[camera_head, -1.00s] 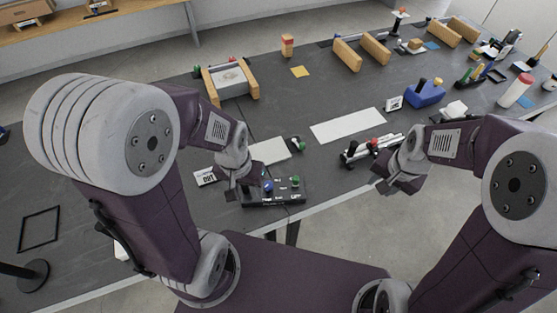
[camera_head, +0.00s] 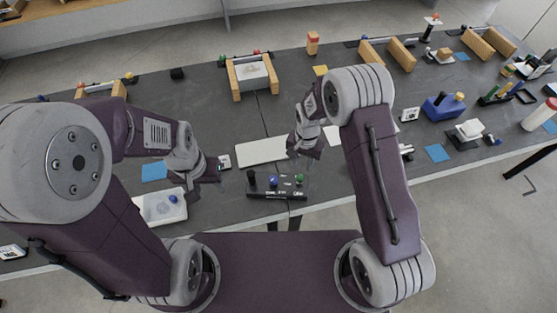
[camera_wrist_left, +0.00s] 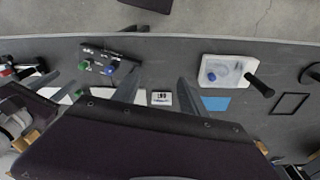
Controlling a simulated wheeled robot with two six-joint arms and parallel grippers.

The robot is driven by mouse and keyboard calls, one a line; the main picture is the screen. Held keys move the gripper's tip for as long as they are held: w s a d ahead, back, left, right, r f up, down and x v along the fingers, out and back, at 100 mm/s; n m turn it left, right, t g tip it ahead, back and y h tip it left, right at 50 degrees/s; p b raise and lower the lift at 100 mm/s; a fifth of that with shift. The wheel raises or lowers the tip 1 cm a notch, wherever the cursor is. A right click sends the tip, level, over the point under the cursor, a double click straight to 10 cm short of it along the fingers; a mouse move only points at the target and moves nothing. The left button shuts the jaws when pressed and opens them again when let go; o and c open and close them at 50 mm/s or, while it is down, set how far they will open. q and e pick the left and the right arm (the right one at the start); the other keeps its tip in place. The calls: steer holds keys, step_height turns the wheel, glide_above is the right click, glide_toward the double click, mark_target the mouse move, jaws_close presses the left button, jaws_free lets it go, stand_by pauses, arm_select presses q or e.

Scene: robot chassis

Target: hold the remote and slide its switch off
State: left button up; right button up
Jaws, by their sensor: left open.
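No thing is clearly marked as the remote. A black box (camera_head: 277,187) with black, blue and green knobs lies near the table's front edge, and it shows at left in the left wrist view (camera_wrist_left: 108,60). A white device (camera_head: 158,207) with a blue knob lies at the front left; it is at right in the left wrist view (camera_wrist_left: 227,72). My left gripper (camera_head: 212,170) is open and empty between these two, above the table, touching neither. My right gripper (camera_head: 304,150) is behind the black box, to its right; its fingers are too small to read.
A blue mat (camera_head: 154,171) lies behind the white device. A small printed card (camera_head: 224,162) and a white panel (camera_head: 262,151) lie behind the black box. A wooden-sided fixture (camera_head: 252,75) stands further back.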

arm_select(q)
steer(key=m, duration=0.3)
steer(key=m+g, duration=0.1)
steer(key=m, duration=1.8)
glide_above(252, 178)
steer(key=w, duration=0.2)
steer(key=f, duration=1.6)
steer(key=shift+s+a, duration=0.25)
steer(key=shift+s+d, duration=0.1)
steer(key=shift+s, duration=0.1)
step_height(252, 178, down, 9)
steer(key=shift+w+f, duration=0.1)
